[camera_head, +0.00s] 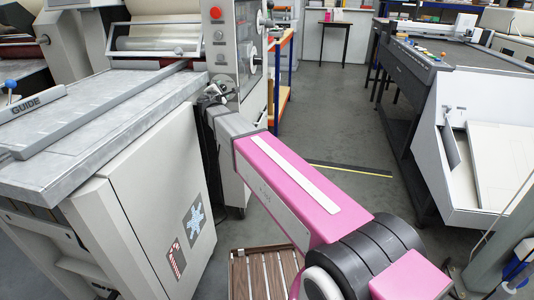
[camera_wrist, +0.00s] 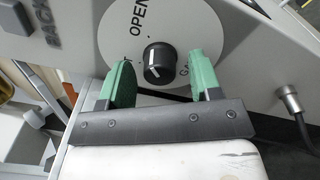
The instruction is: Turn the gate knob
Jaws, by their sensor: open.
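A black gate knob (camera_wrist: 160,64) with a pale pointer line sits on a white round dial (camera_wrist: 122,50) in the wrist view. The dial shows the word "OPEN" and a partly hidden label starting with "GA". My gripper (camera_wrist: 162,80) is open, with one green finger on each side of the knob. A small gap shows between each finger and the knob. In the head view my gripper (camera_head: 213,95) is at the side of the grey machine panel (camera_head: 218,50); the knob itself cannot be made out there.
A grey metal table (camera_head: 110,125) with a bar marked "GUIDE" (camera_head: 35,114) is on the left. A red button (camera_head: 215,13) is on the panel. In the wrist view a cable plug (camera_wrist: 290,98) is to the right. The floor aisle (camera_head: 335,135) is open.

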